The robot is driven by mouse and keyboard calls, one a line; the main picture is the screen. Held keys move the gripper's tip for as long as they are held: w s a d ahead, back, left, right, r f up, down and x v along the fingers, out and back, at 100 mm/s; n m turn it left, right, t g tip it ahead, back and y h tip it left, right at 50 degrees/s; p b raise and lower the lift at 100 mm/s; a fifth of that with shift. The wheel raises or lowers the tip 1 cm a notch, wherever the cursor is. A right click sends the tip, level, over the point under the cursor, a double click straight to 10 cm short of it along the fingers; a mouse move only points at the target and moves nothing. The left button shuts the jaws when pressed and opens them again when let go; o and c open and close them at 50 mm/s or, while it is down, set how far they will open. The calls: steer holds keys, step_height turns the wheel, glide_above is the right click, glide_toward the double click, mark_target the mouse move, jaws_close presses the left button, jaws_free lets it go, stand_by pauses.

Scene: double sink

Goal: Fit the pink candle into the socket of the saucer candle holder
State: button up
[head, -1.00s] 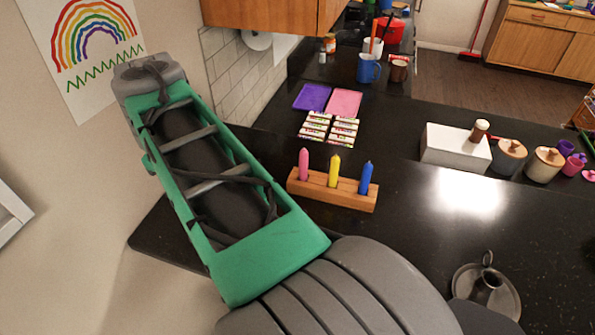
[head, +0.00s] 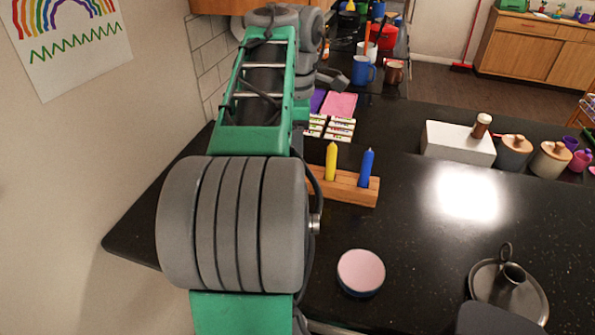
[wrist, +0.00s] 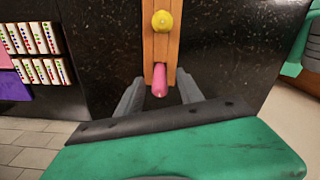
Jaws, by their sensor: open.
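The pink candle (wrist: 159,80) stands in the near end of the wooden candle block (wrist: 148,45) in the wrist view; in the head view my arm hides it. My gripper (wrist: 159,92) is open, its two fingers on either side of the candle in the wrist view, with nothing clasped. I cannot tell how far above the candle the fingertips are. The metal saucer candle holder (head: 483,291) is on the dark counter at the lower right of the head view, with its upright socket (head: 512,274) empty and a ring handle behind it.
A yellow candle (head: 331,162) and a blue candle (head: 367,167) stand in the same block. A round pink-topped tin (head: 361,272) sits near the counter's front. A white box (head: 459,144) and lidded jars (head: 513,153) are at the right. The middle counter is clear.

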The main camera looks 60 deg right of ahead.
jaws_close()
stand_by(0.4)
